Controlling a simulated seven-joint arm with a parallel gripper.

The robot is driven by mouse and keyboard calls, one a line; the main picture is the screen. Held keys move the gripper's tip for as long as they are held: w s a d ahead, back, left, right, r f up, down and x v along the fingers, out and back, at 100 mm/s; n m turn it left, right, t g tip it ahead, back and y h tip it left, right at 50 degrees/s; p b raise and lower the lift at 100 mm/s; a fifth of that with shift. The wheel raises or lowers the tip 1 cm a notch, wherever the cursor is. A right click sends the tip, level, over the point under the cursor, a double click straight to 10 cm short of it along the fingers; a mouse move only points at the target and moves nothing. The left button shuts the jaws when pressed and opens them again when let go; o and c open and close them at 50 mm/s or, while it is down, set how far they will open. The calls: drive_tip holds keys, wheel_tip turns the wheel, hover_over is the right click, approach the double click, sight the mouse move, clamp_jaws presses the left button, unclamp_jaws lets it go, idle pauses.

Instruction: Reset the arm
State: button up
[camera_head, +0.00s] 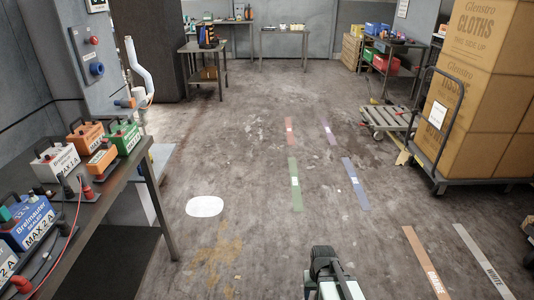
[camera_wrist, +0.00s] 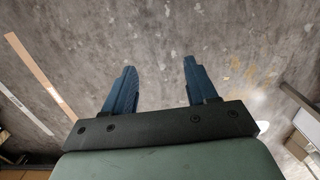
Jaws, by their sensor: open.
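My gripper shows in the wrist view (camera_wrist: 158,82) with its two blue fingers spread apart. Nothing is between them, and the bare concrete floor lies beyond. In the head view only part of my arm shows, at the bottom centre over the floor; the fingertips cannot be made out there.
A dark bench (camera_head: 115,205) with several battery chargers stands at the left. A loaded cart (camera_head: 470,182) with cardboard boxes (camera_head: 488,75) stands at the right, near a flat wooden dolly (camera_head: 393,117). Tables stand at the back. The central floor (camera_head: 250,150) is clear, with coloured strips.

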drive_tip(key=s+f+g, duration=0.3)
drive_tip(key=s+f, duration=0.5)
drive_tip(key=s, duration=0.5)
drive_tip(key=s+f+g, duration=0.3)
drive_tip(key=s+f, duration=0.6)
drive_tip(key=s, duration=0.5)
drive_tip(key=shift+f, duration=0.15)
